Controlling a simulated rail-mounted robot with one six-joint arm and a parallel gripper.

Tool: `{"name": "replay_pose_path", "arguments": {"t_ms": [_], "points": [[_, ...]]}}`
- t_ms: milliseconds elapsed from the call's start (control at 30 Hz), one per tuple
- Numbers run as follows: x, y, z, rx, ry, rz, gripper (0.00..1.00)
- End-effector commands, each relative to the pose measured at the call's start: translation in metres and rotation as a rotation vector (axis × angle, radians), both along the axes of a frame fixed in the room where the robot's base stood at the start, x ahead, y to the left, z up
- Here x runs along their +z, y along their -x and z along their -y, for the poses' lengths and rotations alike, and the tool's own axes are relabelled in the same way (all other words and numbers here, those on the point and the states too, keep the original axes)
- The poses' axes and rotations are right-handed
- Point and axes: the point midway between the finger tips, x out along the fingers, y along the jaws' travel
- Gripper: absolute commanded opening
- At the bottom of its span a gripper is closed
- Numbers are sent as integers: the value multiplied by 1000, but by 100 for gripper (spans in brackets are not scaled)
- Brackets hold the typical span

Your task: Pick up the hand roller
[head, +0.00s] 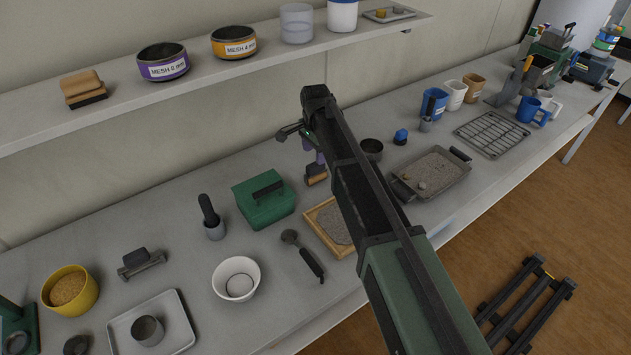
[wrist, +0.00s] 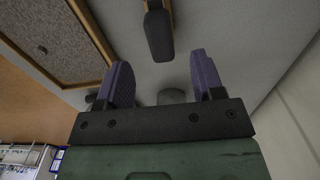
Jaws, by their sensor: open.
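My gripper (head: 312,150) has purple fingers and is open and empty, above the back middle of the bench. In the wrist view its two fingers (wrist: 165,85) stand apart with nothing between them. A thing with a dark handle and a wood-brown part (head: 316,175) is just below the fingers; its dark handle (wrist: 158,36) shows ahead of them in the wrist view. Far to the left lies a metal bar with a dark grip (head: 140,262), apart from my gripper. Its shape suggests a roller, but I cannot tell for sure which of the two is the hand roller.
A wood-framed soil tray (head: 318,231) and a green box (head: 264,201) stand near the gripper. A dark cup (head: 371,149) and grey pan (head: 404,190) are to the right. The shelf (head: 210,82) runs above the bench's back.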

Motion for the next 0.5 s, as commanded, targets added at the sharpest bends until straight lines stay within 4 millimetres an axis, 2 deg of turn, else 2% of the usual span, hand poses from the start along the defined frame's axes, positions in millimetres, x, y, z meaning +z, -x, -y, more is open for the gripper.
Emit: {"name": "replay_pose_path", "arguments": {"t_ms": [33,167,233,400,500], "points": [[-15,0,0,0,0,0,62],[-12,0,0,0,0,0,62],[-19,0,0,1,0,0,62],[-54,-1,0,1,0,0,62],[-67,-1,0,1,0,0,62]]}}
